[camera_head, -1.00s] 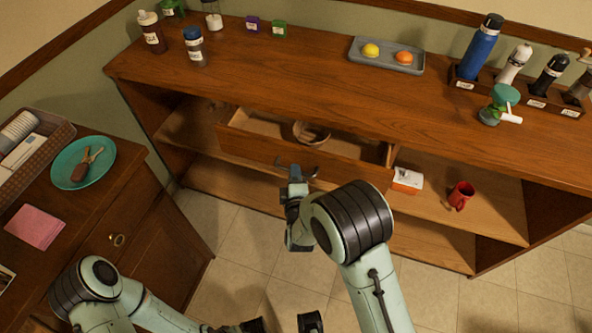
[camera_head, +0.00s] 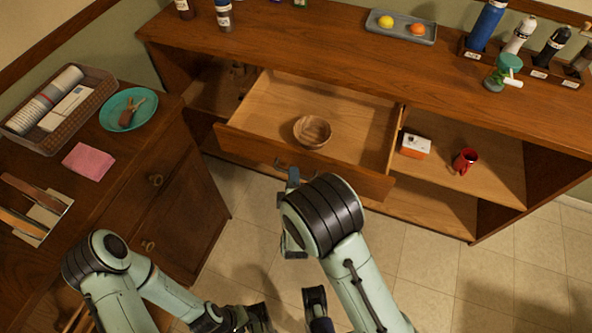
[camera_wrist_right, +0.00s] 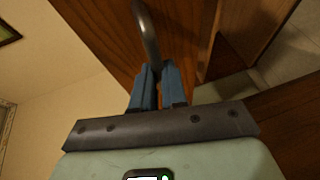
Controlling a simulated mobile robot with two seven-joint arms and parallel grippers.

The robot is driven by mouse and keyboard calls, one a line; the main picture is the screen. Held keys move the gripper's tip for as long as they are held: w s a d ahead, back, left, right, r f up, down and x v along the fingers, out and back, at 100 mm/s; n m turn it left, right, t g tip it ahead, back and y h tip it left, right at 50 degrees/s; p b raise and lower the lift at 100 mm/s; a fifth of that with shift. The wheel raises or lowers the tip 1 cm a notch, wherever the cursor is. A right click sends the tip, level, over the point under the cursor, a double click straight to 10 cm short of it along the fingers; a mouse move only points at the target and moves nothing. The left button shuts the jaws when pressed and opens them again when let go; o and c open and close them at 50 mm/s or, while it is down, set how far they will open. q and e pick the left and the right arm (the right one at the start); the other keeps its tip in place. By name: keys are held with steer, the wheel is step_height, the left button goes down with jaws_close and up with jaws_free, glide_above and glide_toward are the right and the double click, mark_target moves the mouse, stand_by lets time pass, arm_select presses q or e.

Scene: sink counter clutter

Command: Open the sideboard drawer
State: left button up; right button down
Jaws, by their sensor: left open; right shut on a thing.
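The sideboard drawer (camera_head: 255,107) is pulled well out of the wooden sideboard (camera_head: 345,50), with its inside showing. A woven bowl (camera_head: 312,131) sits in it. My right gripper (camera_head: 292,180) is at the drawer front, shut on the curved metal handle (camera_wrist_right: 148,38). In the right wrist view the blue fingers (camera_wrist_right: 157,80) close around the handle's lower end. My left gripper (camera_head: 288,310) is at the bottom of the head view, open and empty, over the floor and apart from the drawer.
A cabinet with a teal plate (camera_head: 112,115), a basket (camera_head: 98,92) and a pink cloth (camera_head: 88,161) stands at left. A red mug (camera_head: 465,160) and a white-and-orange box (camera_head: 415,146) are on the shelf right of the drawer. Tiled floor (camera_head: 430,265) is clear at lower right.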

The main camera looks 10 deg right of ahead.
steer(key=shift+s+a, duration=0.25)
steer(key=shift+s, duration=0.15)
steer(key=c, duration=1.2)
jaws_free()
steer(key=shift+o, duration=0.2)
